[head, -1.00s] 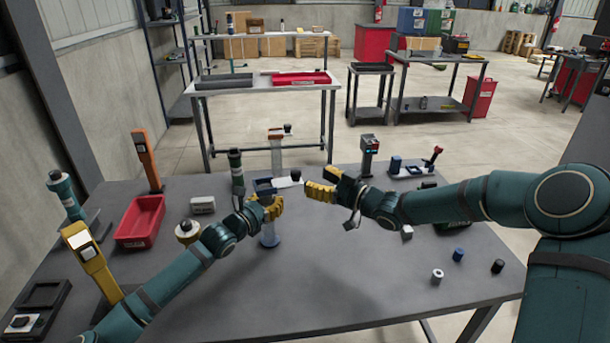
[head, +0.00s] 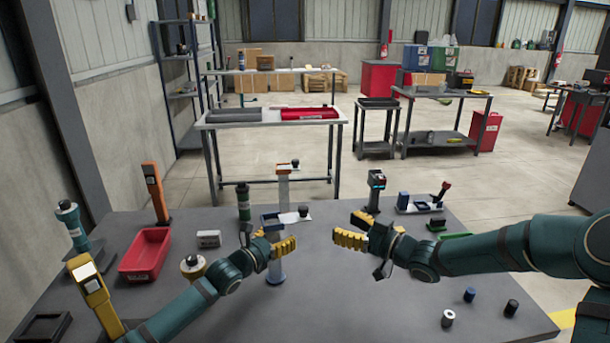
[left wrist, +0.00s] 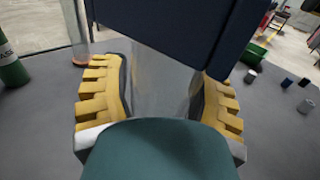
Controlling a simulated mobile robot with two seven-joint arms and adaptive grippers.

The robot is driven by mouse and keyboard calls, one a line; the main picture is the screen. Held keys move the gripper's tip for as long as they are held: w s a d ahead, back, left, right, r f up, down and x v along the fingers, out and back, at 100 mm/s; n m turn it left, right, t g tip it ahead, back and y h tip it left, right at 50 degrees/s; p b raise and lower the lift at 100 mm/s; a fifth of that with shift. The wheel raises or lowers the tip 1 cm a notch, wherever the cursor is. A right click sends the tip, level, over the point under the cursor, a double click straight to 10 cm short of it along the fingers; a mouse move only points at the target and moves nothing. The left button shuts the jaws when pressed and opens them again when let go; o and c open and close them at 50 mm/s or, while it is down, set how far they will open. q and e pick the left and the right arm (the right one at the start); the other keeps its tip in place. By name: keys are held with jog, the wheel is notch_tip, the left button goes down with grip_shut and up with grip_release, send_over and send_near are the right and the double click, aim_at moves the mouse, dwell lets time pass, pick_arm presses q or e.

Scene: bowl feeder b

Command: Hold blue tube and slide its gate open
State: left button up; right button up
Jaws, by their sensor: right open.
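The blue tube (head: 271,220) stands upright on the table, with a dark blue top, a clear body and a blue-grey foot. My left gripper (head: 270,247) is around its body below the top. In the left wrist view the yellow fingers (left wrist: 162,100) lie along both sides of the clear body, shut on it. A white plate with a black knob (head: 303,211) shows at the right of the blue top; it looks like the gate, but how far it is open cannot be told. My right gripper (head: 350,230) is open and empty, right of the knob and apart from it.
A red tray (head: 146,254), a white box (head: 209,238) and a green-and-black tube (head: 243,201) stand left of the tube. An orange-topped post (head: 283,186) stands behind it. Small cylinders (head: 469,294) stand at the front right. The front middle of the table is clear.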

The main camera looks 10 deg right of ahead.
pick_arm(q)
jog(key=p+v, duration=0.3)
jog(key=v, duration=1.7)
jog(key=shift+a+r, duration=0.1)
dwell(0.4)
